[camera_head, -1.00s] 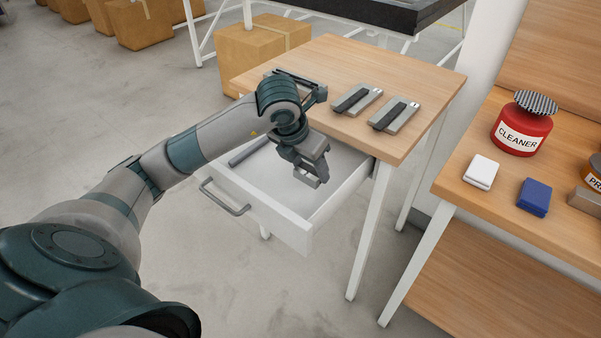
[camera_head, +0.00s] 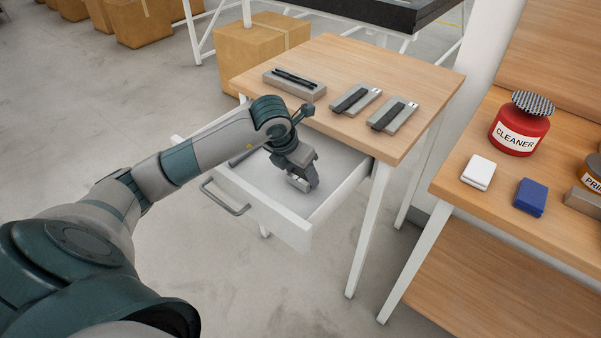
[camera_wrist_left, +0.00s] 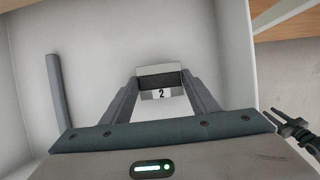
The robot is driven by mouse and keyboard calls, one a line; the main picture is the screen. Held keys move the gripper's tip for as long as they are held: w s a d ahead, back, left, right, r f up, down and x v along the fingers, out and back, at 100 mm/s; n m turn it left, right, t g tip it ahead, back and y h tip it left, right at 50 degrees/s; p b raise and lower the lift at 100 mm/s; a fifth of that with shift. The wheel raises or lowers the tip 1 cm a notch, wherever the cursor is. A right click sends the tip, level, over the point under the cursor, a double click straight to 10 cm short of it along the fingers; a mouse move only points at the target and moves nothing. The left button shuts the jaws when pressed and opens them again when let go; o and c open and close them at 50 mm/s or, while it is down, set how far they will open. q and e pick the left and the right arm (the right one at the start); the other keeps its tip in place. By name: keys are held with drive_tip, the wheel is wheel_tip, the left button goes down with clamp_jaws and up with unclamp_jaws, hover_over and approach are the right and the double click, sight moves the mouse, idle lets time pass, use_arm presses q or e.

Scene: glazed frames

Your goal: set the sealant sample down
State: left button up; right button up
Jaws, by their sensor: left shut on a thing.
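The sealant sample (camera_wrist_left: 160,82) is a small grey block with a dark band and a white label reading "2". My left gripper (camera_head: 300,184) is shut on it, with the fingers on either side in the left wrist view (camera_wrist_left: 163,90). The gripper points down inside the open white drawer (camera_head: 262,205). The sample is mostly hidden by the gripper in the head view. I cannot tell whether it touches the drawer floor. Two similar grey samples with black strips, one on the left (camera_head: 355,99) and one on the right (camera_head: 393,115), lie on the wooden tabletop. My right gripper is not in view.
A grey rod (camera_wrist_left: 58,90) lies along the drawer's left side. A grey block with black pens (camera_head: 294,82) is on the tabletop (camera_head: 330,62). A neighbouring bench holds a red cleaner jar (camera_head: 519,130), a white block (camera_head: 479,172) and a blue block (camera_head: 531,197). The drawer floor around the sample is clear.

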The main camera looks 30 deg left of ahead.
use_arm(q)
drive_tip(key=shift+f, duration=0.5)
drive_tip(key=shift+f, duration=0.1)
